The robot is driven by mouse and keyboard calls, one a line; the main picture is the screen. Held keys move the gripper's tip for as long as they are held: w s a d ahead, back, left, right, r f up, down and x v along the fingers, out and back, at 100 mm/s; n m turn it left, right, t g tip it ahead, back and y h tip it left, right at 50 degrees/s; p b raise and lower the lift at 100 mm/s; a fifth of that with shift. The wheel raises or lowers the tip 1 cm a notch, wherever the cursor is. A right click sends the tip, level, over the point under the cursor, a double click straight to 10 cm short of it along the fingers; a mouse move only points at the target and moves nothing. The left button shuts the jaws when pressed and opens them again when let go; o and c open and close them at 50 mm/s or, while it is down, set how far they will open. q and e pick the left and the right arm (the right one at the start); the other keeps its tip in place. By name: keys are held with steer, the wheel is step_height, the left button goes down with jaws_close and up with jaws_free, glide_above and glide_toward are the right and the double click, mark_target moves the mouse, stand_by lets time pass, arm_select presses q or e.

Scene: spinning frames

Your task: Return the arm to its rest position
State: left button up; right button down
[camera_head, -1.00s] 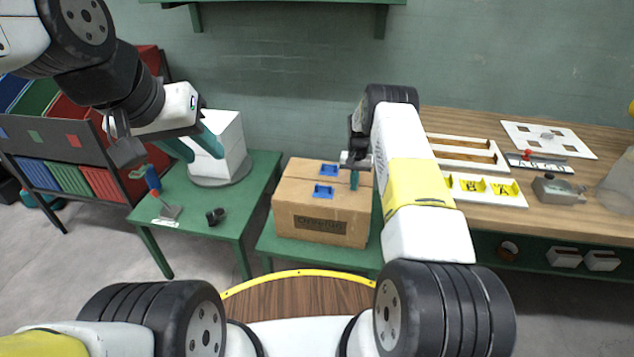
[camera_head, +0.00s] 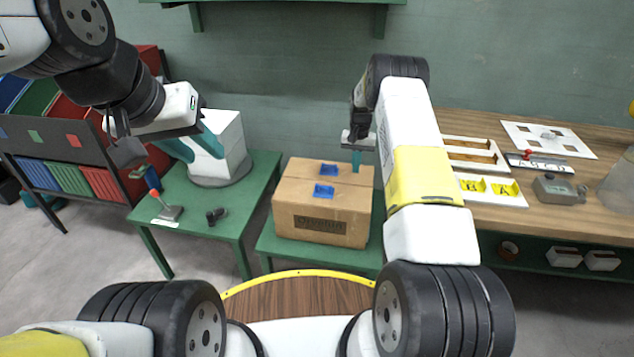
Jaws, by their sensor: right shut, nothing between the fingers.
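My right gripper (camera_head: 356,161) is shut and empty. It points down over the back right part of a closed cardboard box (camera_head: 290,212), with its teal fingertips near the box's top back edge; I cannot tell the exact gap. My right arm reaches forward from the lower right.
The box sits on a low green table (camera_head: 265,247) and bears two blue pieces (camera_head: 324,191). A scraper (camera_head: 170,212) and a small black item (camera_head: 216,215) lie on the left green table (camera_head: 240,210). A wooden bench (camera_head: 595,228) with trays is at right.

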steer(key=shift+r, duration=0.1)
stand_by(0.3)
steer(key=s+a+r+t, duration=0.1)
steer(key=s+r, duration=0.3)
steer(key=r, duration=0.6)
steer(key=s+a+r+n+t+y, duration=0.1)
steer(key=s+r, duration=0.3)
steer(key=r, duration=0.6)
steer(key=s+a+r+t, duration=0.1)
steer(key=s+r, duration=0.3)
steer(key=r, duration=0.6)
steer(key=s+a+r+n+t, duration=0.1)
steer(key=s+r, duration=0.2)
steer(key=s, duration=0.4)
steer(key=s+a+r+y, duration=0.1)
steer(key=s+r, duration=0.2)
steer(key=s, duration=0.5)
steer(key=s+a+r+n+t, duration=0.1)
steer(key=s+r, duration=0.2)
steer(key=s, duration=0.4)
steer(key=s+a+f+t, duration=0.1)
steer(key=s+f, duration=0.1)
steer(key=s, duration=0.7)
steer(key=shift+a+f+n, duration=0.2)
steer(key=shift+n, duration=0.2)
